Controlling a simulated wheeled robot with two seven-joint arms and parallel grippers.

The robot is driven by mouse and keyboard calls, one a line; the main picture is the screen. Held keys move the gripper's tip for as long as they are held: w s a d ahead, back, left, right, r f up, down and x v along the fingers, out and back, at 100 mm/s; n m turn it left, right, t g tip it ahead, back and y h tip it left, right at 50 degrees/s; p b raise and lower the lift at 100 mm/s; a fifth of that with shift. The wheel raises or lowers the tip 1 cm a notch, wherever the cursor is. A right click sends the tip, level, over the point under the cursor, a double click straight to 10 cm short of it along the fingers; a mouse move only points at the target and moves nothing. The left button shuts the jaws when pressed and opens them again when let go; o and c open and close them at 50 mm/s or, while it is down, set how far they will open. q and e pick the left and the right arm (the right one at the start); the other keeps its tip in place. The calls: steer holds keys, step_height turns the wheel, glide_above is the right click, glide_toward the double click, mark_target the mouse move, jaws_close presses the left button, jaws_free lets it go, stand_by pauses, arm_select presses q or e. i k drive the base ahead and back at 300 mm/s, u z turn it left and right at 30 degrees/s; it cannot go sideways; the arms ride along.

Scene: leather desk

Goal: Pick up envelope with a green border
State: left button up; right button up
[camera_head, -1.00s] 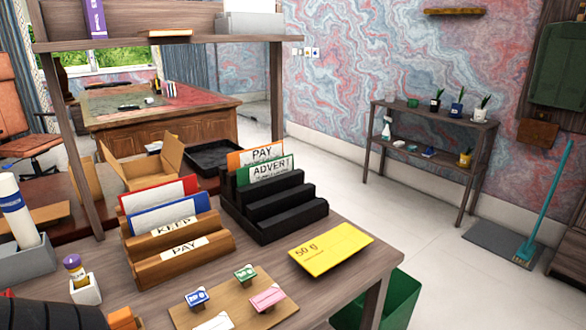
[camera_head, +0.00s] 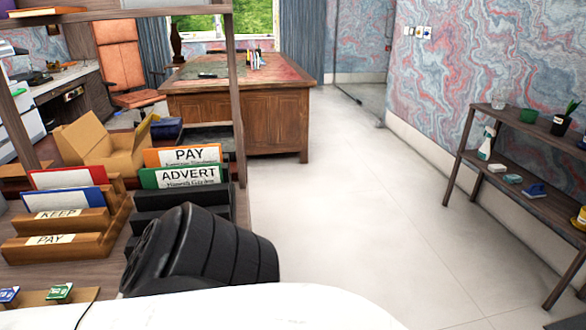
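The green-bordered envelope (camera_head: 181,177), lettered "ADVERT", stands upright in the black stepped rack (camera_head: 165,198) at the left. An orange-bordered envelope (camera_head: 183,156), lettered "PAY", stands just behind it. A black ribbed part of my arm and a white arm part cover the bottom middle, in front of the rack's lower steps. Neither gripper's fingers can be seen. The envelope's face shows clear, with nothing touching its front.
A wooden rack (camera_head: 60,247) with red (camera_head: 66,178) and blue (camera_head: 64,199) envelopes stands left of the black rack. An open cardboard box (camera_head: 100,143) is behind. A shelf upright (camera_head: 236,110) rises beside the envelopes. Open floor (camera_head: 330,200) lies to the right.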

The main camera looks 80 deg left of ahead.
mark_target(186, 175)
steer(key=i, duration=1.05)
steer(key=u, duration=4.55)
